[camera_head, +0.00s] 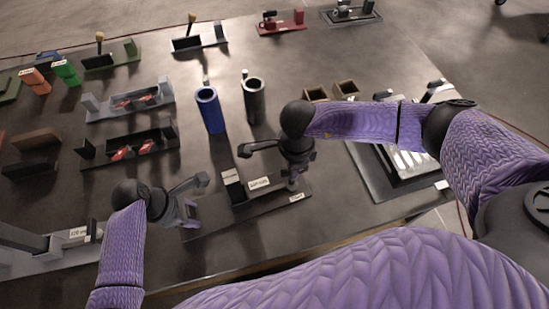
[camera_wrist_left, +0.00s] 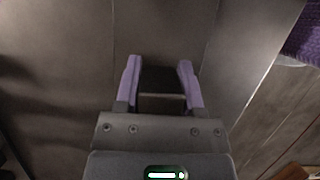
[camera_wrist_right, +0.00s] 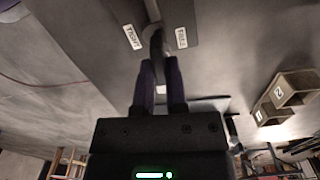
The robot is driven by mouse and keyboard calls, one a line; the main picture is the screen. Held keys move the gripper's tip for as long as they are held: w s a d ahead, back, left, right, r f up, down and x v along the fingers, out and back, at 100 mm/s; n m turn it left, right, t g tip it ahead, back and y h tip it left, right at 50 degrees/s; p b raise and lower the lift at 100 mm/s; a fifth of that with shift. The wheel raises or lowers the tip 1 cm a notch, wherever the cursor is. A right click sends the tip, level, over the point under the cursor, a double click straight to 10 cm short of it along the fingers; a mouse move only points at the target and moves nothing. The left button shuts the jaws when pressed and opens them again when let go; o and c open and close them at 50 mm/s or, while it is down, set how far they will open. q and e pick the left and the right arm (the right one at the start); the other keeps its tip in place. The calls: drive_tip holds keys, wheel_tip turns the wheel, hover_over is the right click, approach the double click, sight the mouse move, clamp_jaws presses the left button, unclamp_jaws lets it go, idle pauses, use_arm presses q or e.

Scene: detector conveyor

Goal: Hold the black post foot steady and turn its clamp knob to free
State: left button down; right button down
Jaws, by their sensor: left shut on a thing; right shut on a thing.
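The black post foot (camera_head: 268,199) is a long dark base near the table's front edge, with an upright block and white labels. My left gripper (camera_head: 191,212) is shut on its left end; in the left wrist view the fingers (camera_wrist_left: 160,85) sit either side of a dark block (camera_wrist_left: 160,80). My right gripper (camera_head: 292,181) is shut on the clamp knob at the right end. In the right wrist view the narrow dark knob (camera_wrist_right: 156,45) lies between the fingertips, with a TIGHT label (camera_wrist_right: 132,37) on the left and a FREE label (camera_wrist_right: 181,37) on the right. The fingers hide part of it.
A blue cylinder (camera_head: 209,110) and a black cylinder (camera_head: 254,101) stand behind the post foot. Two grey-black racks (camera_head: 130,147) with red parts lie to the left. A tray with pale bars (camera_head: 378,180) is at right, under my right arm. Open table lies between.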

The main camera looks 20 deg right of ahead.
drive_tip(key=shift+n, duration=0.8)
drive_tip(key=c, duration=0.7)
unclamp_jaws()
drive_tip(key=shift+o, duration=0.2)
wheel_tip(320, 180, up, 12)
use_arm(q)
drive_tip(key=shift+c, duration=0.6)
unclamp_jaws()
